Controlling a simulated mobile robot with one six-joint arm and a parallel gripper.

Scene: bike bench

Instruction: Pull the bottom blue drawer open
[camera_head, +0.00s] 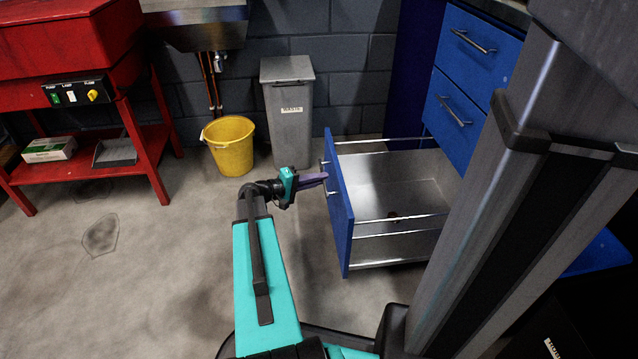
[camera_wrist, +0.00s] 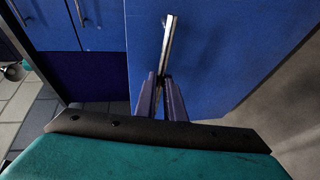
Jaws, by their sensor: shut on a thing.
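The bottom blue drawer (camera_head: 340,205) stands pulled out far from the cabinet in the head view, with its metal interior showing. A small dark item (camera_head: 393,215) lies inside it. My gripper (camera_head: 325,178) is at the drawer's front, its purple fingers shut on the handle. In the wrist view the drawer front (camera_wrist: 215,60) fills the middle and right, and the bar handle (camera_wrist: 168,45) runs between the fingertips of my gripper (camera_wrist: 162,82). The part of the handle between the fingers is hidden.
Two closed blue drawers (camera_head: 462,88) sit above. A grey bin (camera_head: 288,110) and a yellow bucket (camera_head: 230,146) stand by the wall. A red bench (camera_head: 75,75) is at the left. Floor (camera_head: 150,260) left of my arm is clear.

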